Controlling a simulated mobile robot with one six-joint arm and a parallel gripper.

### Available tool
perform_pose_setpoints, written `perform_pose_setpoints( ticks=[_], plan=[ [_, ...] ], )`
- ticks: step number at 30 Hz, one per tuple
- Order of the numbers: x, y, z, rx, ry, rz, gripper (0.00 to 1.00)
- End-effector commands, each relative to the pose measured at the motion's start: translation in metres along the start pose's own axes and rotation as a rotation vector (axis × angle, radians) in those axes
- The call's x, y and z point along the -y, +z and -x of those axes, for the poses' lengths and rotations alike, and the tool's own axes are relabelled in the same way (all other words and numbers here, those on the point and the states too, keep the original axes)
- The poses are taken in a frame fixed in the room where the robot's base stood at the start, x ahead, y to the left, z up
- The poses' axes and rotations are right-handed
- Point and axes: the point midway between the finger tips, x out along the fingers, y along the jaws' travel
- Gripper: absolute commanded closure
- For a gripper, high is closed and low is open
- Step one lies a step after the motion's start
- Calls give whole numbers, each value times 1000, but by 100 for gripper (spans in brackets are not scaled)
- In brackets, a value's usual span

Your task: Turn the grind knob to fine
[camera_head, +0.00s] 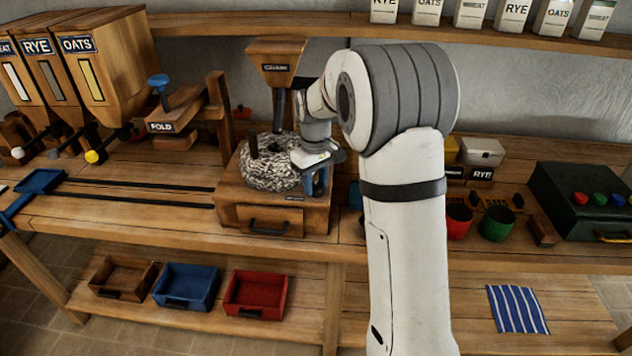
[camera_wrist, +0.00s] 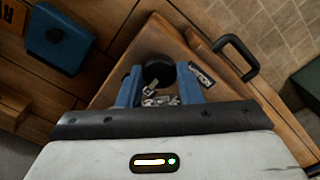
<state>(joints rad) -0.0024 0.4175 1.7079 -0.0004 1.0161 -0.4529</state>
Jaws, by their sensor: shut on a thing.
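The mill has a wooden base (camera_head: 228,205), a speckled grey millstone (camera_head: 262,180) and a wooden hopper (camera_head: 276,62) above. In the wrist view, the dark round grind knob (camera_wrist: 158,72) is on the mill's wooden body (camera_wrist: 125,72). My gripper (camera_wrist: 159,82) has its two blue fingers on either side of the knob and is shut on it. A small silvery part shows between the fingers. In the head view my gripper (camera_head: 317,184) is at the right side of the mill and hides the knob. The knob's scale and setting cannot be read.
The mill's front drawer (camera_head: 268,221) has a black handle. Left are grain bins (camera_head: 108,65) and the FOLD stand (camera_head: 172,122). Right are a red cup (camera_head: 458,221), a green cup (camera_head: 497,224) and a dark green box (camera_head: 580,205). Trays, including a red one (camera_head: 256,293), stand on the lower shelf.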

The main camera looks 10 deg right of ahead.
Motion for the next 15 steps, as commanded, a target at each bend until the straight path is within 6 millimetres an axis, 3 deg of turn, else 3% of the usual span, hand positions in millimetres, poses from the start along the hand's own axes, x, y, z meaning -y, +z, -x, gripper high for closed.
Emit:
perform_pose_setpoints(
  ticks=[8,9,15],
  plan=[
    [0,1,-1,2,-2,-2,91],
    [0,1,-1,2,-2,-2,67],
    [0,0,0,1,-1,-1,51]
  ],
)
